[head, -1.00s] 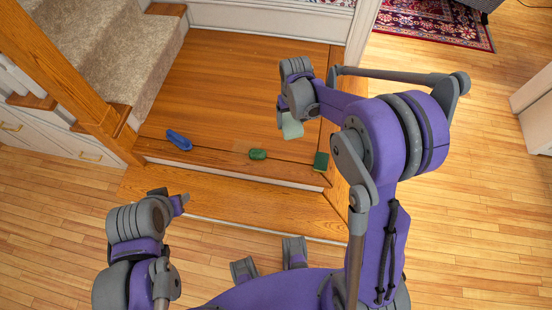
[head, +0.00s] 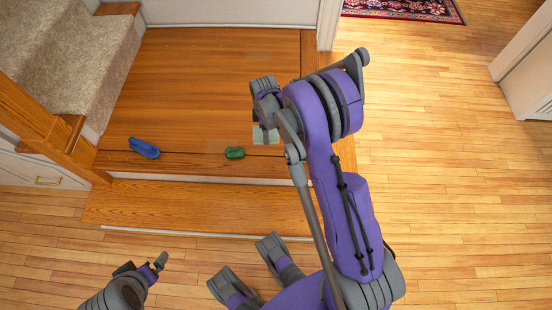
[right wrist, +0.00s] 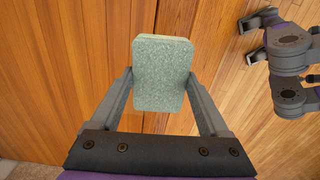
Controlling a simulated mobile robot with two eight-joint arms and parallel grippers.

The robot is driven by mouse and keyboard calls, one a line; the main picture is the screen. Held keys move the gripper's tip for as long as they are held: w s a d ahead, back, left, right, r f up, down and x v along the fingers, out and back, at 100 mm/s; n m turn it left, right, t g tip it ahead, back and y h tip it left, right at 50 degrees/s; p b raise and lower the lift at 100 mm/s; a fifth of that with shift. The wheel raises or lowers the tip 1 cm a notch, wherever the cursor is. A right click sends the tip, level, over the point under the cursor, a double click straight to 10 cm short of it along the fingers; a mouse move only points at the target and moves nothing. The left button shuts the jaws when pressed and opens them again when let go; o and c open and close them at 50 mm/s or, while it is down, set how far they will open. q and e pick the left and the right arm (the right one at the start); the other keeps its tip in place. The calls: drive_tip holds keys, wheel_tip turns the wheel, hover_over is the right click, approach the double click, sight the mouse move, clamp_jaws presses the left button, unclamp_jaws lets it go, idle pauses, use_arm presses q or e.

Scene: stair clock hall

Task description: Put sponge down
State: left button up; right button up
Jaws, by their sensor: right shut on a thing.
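The sponge (right wrist: 163,72) is a pale grey-green block with rounded corners. My right gripper (right wrist: 160,88) is shut on it, one finger at each side, above a wooden surface. In the head view the sponge (head: 265,135) hangs below my right gripper (head: 266,122), over the front part of the wooden landing (head: 190,85). Whether it touches the wood is unclear. My left gripper (head: 156,264) is low at the left, away from the sponge, with nothing visible in it; its opening is unclear.
A blue object (head: 144,148) and a green object (head: 235,153) lie near the landing's front edge, left of the sponge. A lower wooden step (head: 170,207) runs in front. Carpeted stairs (head: 65,45) rise at left. The landing behind these objects is clear.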

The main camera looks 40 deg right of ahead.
drive_tip(key=d+f+n+b, duration=0.4)
drive_tip(key=d+f, duration=0.1)
drive_tip(key=f, duration=0.3)
use_arm(q)
wheel_tip(320, 180, down, 9)
drive_tip(key=b, duration=0.2)
drive_tip(key=shift+w, duration=0.45)
use_arm(e)
approach(278, 154)
wheel_tip(278, 154, down, 6)
drive_tip(key=shift+r, duration=0.15)
use_arm(q)
drive_tip(key=shift+f, duration=0.15)
use_arm(e)
drive_tip(key=shift+f+b, duration=0.25)
drive_tip(key=shift+b, duration=0.15)
drive_tip(key=o, duration=1.3)
use_arm(q)
drive_tip(key=shift+f, duration=0.1)
use_arm(e)
drive_tip(key=shift+r, duration=0.15)
